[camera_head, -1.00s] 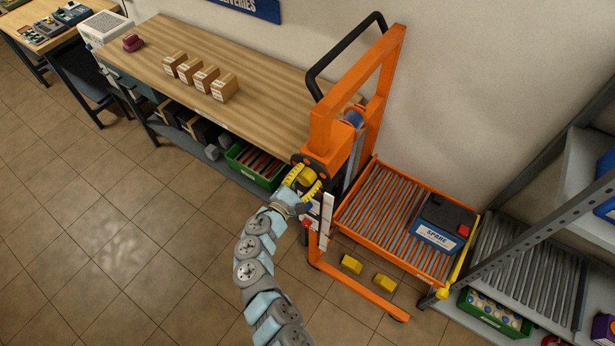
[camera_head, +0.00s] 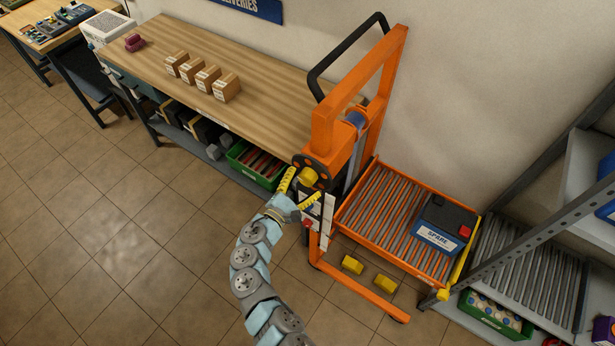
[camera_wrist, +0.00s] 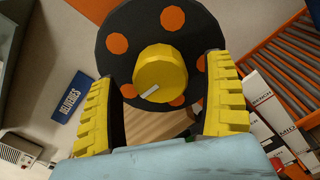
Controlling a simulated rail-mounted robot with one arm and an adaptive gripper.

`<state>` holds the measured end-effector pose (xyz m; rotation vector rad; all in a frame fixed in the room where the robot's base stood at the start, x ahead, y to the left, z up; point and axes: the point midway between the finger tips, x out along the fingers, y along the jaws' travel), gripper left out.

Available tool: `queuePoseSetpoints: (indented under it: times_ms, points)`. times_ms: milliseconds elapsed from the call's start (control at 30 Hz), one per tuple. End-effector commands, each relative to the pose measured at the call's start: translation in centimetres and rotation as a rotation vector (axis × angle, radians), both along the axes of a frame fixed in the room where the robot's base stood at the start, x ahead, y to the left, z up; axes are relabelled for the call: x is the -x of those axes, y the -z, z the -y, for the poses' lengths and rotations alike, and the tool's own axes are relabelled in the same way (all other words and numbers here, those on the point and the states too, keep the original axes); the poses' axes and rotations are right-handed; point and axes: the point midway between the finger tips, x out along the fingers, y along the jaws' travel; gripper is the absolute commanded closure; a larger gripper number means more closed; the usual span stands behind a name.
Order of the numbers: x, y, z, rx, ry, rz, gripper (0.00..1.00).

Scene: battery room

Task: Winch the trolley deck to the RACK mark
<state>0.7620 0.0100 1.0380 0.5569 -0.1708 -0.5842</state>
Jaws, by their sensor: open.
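The orange trolley (camera_head: 322,118) stands at the end of the bench. Its roller deck (camera_head: 378,208) sits low and carries a black battery (camera_head: 447,218) with a blue SPARE label. The winch is a black disc with orange spots (camera_wrist: 118,44) and a yellow central knob (camera_wrist: 160,74) bearing a pale mark; the knob also shows in the head view (camera_head: 308,178). My gripper (camera_head: 304,187) is open at the winch. In the wrist view its yellow fingers (camera_wrist: 163,112) stand apart on either side of the knob, with visible gaps. White label plates (camera_wrist: 268,110) lie right of the winch; the RACK mark is not readable.
A wooden bench (camera_head: 215,65) with several small boxes (camera_head: 207,79) runs left of the trolley. A grey rack with rollers (camera_head: 525,262) stands right of the deck. Yellow blocks (camera_head: 352,264) lie by the trolley's base. The tiled floor (camera_head: 120,230) at left is clear.

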Motion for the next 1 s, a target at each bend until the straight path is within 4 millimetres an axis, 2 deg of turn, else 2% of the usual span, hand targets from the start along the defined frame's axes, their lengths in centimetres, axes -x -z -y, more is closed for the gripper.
queuePoseSetpoints:
  times_ms: [400, 600, 767, 1000]
  points:
    - [5.1, 0.0, -3.6, 0.0, -0.004, 0.0, 0.17]
    - [7.0, 0.0, -5.0, -0.001, -0.004, 0.001, 0.17]
    - [7.8, 0.0, -5.3, 0.0, 0.001, 0.0, 0.17]
    - [7.9, -0.1, -5.4, 0.0, 0.001, 0.0, 0.17]
